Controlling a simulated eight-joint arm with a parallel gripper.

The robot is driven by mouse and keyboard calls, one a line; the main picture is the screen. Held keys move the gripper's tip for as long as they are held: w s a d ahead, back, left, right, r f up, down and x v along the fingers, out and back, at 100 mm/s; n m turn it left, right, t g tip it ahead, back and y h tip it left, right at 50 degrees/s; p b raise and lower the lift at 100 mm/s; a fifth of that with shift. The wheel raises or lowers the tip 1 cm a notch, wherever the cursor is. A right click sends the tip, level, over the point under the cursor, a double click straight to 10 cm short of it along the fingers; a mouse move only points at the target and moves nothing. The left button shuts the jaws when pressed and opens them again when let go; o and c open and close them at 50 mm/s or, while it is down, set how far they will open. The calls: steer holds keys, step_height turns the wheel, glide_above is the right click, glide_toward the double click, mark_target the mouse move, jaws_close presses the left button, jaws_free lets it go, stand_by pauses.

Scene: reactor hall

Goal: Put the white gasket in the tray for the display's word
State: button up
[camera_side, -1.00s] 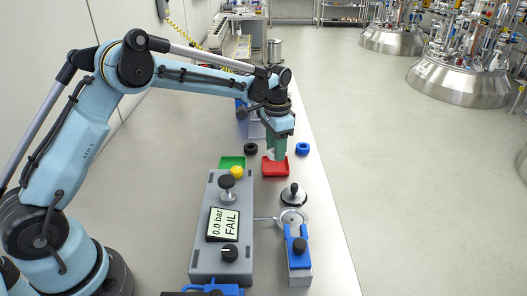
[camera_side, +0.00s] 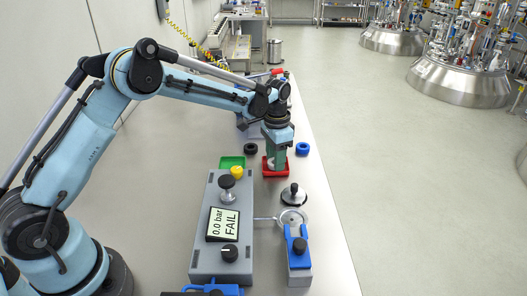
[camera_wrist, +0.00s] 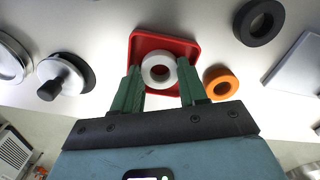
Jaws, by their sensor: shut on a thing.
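My gripper (camera_side: 276,165) is down at the red tray (camera_side: 286,173), its green fingers pointing down. In the wrist view the white gasket (camera_wrist: 148,70) is a ring between the two fingers (camera_wrist: 160,88), and they are shut on it. The gasket is over the inside of the red tray (camera_wrist: 139,44); whether it touches the floor cannot be told. The green tray (camera_side: 232,162) stands to the left of the red one. The display (camera_side: 223,225) on the grey box reads "0.0 bar" and "FAIL".
A black ring (camera_side: 251,149) and a blue ring (camera_side: 302,149) lie beyond the trays. An orange ring (camera_wrist: 221,82) lies close beside the red tray. A yellow piece (camera_side: 237,172) is by the grey box (camera_side: 204,255). A black-knobbed disc (camera_side: 294,196) stands nearer.

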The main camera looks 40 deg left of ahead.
steer(key=o, duration=1.1)
step_height(320, 180, up, 13)
steer(key=s+r+n+t, duration=0.25)
steer(key=s+r, duration=0.35)
steer(key=s, duration=0.4)
steer(key=shift+s+d+f+n+t, duration=0.1)
steer(key=shift+s+f+n+t, duration=0.25)
steer(key=shift+s+f+t, duration=1.15)
steer(key=shift+s+d+f+n+t, duration=0.15)
steer(key=shift+s+f+n, duration=0.3)
steer(key=shift+s, duration=2.3)
steer(key=shift+s+d+f+n+t, duration=0.1)
steer(key=shift+s+f+n+t, duration=0.15)
steer(key=shift+s+f+t, duration=1.25)
steer(key=shift+s+r+g, duration=0.45)
steer(key=shift+s+g, duration=0.15)
steer(key=shift+g, duration=0.2)
